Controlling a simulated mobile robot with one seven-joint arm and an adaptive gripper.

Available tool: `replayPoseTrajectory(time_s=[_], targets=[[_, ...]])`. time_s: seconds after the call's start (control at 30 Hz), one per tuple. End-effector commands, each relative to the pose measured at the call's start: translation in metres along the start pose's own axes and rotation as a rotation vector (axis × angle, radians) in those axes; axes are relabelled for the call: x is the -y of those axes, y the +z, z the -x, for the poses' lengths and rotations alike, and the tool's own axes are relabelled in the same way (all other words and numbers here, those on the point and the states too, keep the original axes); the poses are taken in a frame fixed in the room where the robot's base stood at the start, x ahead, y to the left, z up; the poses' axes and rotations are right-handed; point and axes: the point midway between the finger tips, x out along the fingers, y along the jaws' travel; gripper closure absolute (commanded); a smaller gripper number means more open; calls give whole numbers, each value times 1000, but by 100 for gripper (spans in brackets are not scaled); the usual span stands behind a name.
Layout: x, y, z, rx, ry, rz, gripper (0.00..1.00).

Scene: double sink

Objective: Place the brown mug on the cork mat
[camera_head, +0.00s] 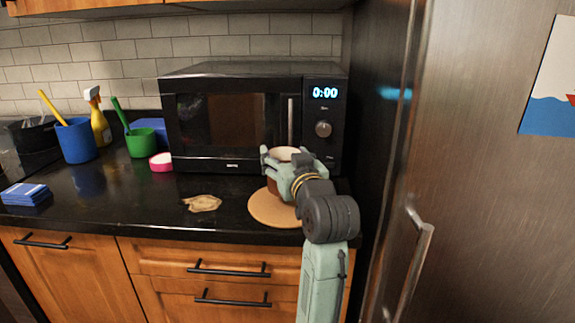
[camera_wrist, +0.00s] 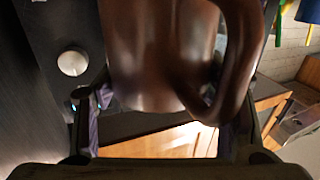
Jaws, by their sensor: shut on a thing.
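The brown mug (camera_head: 274,185) is between the fingers of my gripper (camera_head: 285,163), in front of the microwave. Its pale inside shows at the top and it looks upright. In the wrist view the mug (camera_wrist: 160,55) fills the upper middle, its handle on the right, with a finger on each side. The round cork mat (camera_head: 270,212) lies near the counter's front edge, below the mug in the picture. My gripper and arm cover part of the mug and mat. I cannot tell whether the mug's base touches the mat.
The black microwave (camera_head: 232,125) stands close behind, and the steel fridge (camera_head: 490,180) is to the right. A tan flat item (camera_head: 202,203) lies left of the mat. A green cup (camera_head: 142,143), blue cup (camera_head: 76,141), spray bottle (camera_head: 100,122) and blue stack (camera_head: 26,194) are farther left.

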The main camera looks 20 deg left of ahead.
Motion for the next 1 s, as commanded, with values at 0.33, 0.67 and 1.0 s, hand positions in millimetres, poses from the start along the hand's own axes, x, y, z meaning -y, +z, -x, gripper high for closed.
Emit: replayPoseTrajectory(time_s=[0.33,0.67,1.0], targets=[[-7,29,-9,0,0,-2,75],[-7,35,-8,-4,1,1,75],[-7,40,-9,-1,0,0,25]])
